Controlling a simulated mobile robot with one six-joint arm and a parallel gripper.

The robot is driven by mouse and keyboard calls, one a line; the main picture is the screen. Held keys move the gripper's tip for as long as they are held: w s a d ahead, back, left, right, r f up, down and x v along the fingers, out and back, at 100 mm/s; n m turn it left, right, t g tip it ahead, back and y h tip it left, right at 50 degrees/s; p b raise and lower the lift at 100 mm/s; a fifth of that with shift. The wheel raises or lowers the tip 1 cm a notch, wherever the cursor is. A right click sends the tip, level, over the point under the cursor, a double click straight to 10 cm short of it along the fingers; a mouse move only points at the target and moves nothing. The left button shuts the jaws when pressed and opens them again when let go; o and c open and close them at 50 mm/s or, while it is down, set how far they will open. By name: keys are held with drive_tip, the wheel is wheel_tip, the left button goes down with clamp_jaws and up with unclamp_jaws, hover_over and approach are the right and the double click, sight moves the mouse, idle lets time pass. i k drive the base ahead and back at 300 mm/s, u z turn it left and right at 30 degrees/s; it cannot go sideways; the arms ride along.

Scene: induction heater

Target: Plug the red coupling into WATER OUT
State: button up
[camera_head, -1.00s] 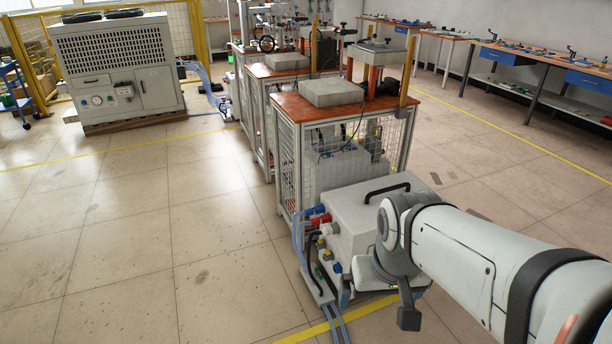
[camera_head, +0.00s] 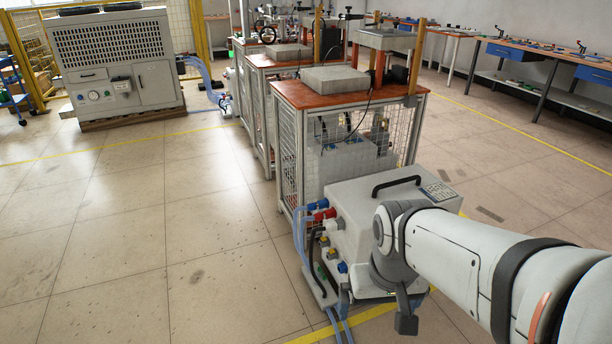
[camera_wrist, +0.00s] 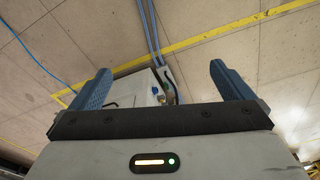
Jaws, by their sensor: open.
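A light grey heater box (camera_head: 358,208) with a black top handle stands in front of the nearest wire-mesh cabinet in the head view. On its left face are a red coupling (camera_head: 328,214) and a blue coupling (camera_head: 317,205). At this size I cannot tell how the red one is seated, and no WATER OUT label is readable. My gripper (camera_wrist: 162,84) is open, its two blue fingers wide apart and nothing visible gripped. Beyond the fingers, the wrist view shows part of a pale box (camera_wrist: 132,91), small and partly hidden by my gripper.
Blue hoses (camera_head: 299,240) hang beside the box and run along the floor. The mesh cabinet (camera_head: 342,138) with an orange top stands behind it. A large chiller (camera_head: 113,65) stands back left. The floor (camera_head: 170,240) left of the box is clear.

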sight(317, 217)
drive_tip(key=k, duration=0.65)
drive_tip(key=u, duration=0.55)
drive_tip(key=i, duration=1.25)
drive_tip(key=u, duration=0.35)
drive_tip(key=i, duration=0.95)
drive_tip(key=z, duration=0.45)
